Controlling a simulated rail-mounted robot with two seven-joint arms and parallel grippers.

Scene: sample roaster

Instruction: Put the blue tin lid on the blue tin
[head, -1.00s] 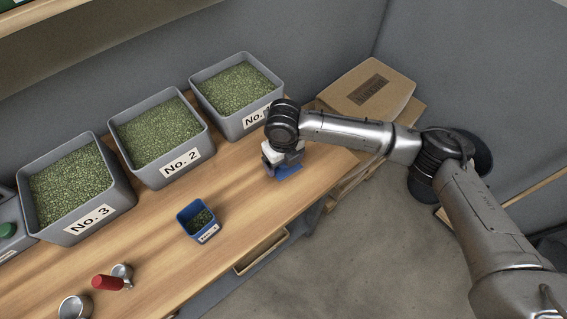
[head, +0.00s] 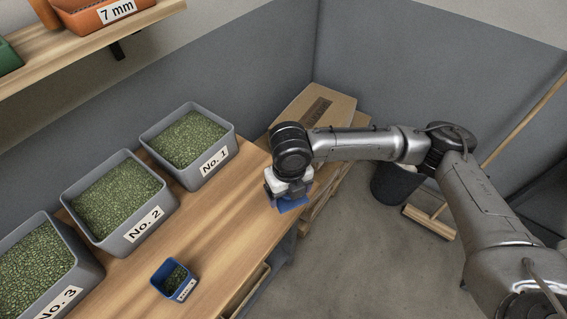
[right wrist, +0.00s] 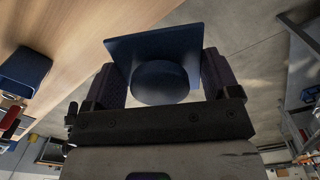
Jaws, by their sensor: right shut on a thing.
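The blue tin (head: 172,279) stands open on the wooden bench with green beans inside and a white label on its front. It also shows at the left edge of the right wrist view (right wrist: 24,72). My right gripper (head: 289,196) is shut on the blue tin lid (head: 294,206), holding it over the bench's right end, to the right of the tin and apart from it. In the right wrist view the lid (right wrist: 150,48) is a square blue plate with a round part between the two dark fingers. My left gripper is not in view.
Grey bins of green beans marked No. 1 (head: 229,170), No. 2 (head: 160,216) and No. 3 (head: 84,289) line the back of the bench (head: 226,232). A cardboard box (head: 331,108) stands beyond the bench's right end. The bench between tin and lid is clear.

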